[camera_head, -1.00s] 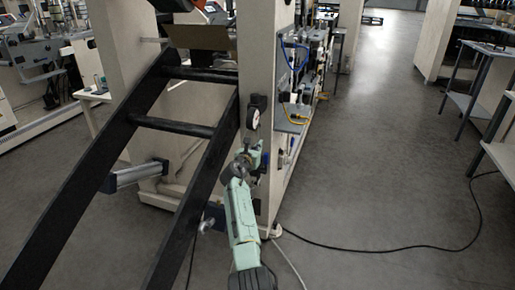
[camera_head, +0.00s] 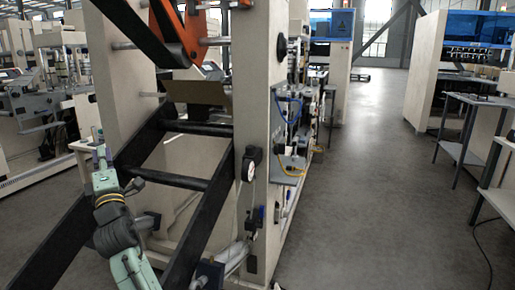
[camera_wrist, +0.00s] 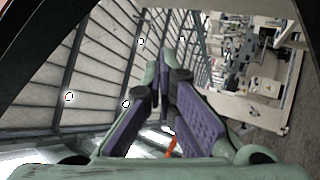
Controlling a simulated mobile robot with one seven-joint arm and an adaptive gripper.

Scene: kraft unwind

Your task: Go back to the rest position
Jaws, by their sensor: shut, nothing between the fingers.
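My gripper (camera_head: 100,150) is at the left in the head view, pointing up, beside the black slanted rail of the machine. My green arm reaches it from the bottom left. In the wrist view my gripper (camera_wrist: 168,62) shows its purple-padded fingers brought together at the tips, with nothing held between them. The cream machine (camera_head: 262,120) stands just to the right of my arm. I cannot tell the exact gap between my gripper and the rail (camera_head: 150,137).
An orange part (camera_head: 190,30) and a brown panel (camera_head: 200,92) sit high on the machine frame. Black crossbars (camera_head: 180,180) join the rails. A wide grey floor aisle (camera_head: 370,180) is clear at the right, with a table (camera_head: 475,105) beyond and a cable on the floor.

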